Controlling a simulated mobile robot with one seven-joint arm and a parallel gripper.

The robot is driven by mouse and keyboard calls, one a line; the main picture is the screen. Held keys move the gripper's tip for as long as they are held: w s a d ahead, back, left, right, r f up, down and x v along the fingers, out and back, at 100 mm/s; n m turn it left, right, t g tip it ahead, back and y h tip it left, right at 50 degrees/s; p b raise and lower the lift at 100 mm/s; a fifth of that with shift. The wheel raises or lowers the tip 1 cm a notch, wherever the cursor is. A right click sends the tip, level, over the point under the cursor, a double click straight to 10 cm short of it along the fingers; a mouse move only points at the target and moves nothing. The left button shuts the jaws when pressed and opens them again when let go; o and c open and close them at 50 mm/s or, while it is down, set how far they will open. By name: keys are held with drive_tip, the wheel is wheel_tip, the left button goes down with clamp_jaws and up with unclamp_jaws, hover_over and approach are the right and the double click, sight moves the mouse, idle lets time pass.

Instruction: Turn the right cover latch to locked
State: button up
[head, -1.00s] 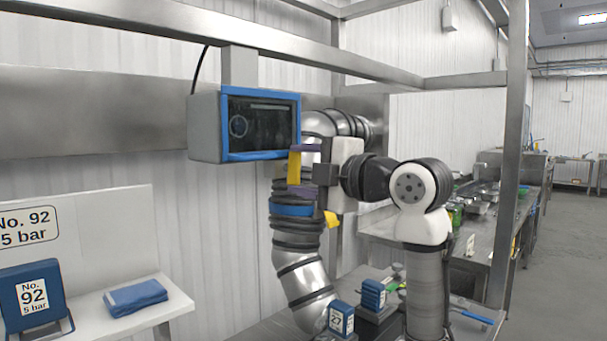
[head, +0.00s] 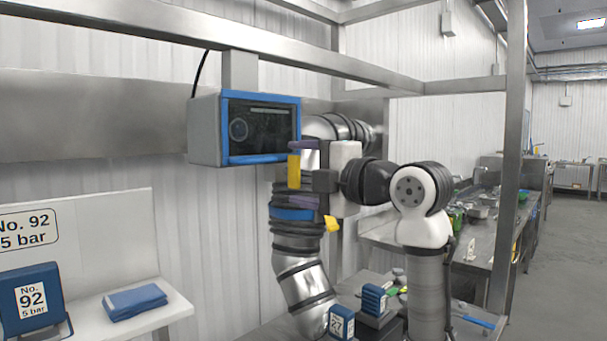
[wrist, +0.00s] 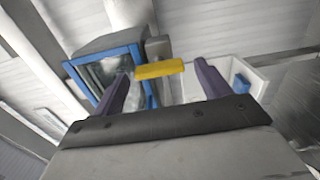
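A yellow latch handle (head: 294,171) stands about upright between the two purple fingers of my gripper (head: 304,173), just right of the blue-framed box's lower edge. In the wrist view, the yellow handle (wrist: 160,70) lies across the gap between the fingertips (wrist: 161,78), with room at both ends. My gripper is open and does not appear to hold the handle. A second yellow piece (head: 331,223), tilted, shows lower down beside the blue band (head: 292,212) on the steel pipe. What the handle is mounted on is partly hidden by my gripper.
The blue-framed box with a dark window (head: 262,128) hangs close to the left of my gripper. The jointed steel pipe (head: 298,270) runs behind and below it. A white shelf (head: 174,300) with a folded blue cloth (head: 134,301) is at lower left. Steel frame bars (head: 515,150) surround the station.

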drive_tip(key=b+v, duration=0.3)
drive_tip(key=v, duration=1)
drive_tip(key=shift+s+d+b, duration=0.25)
drive_tip(key=shift+s+b, duration=0.05)
drive_tip(key=shift+b, duration=0.1)
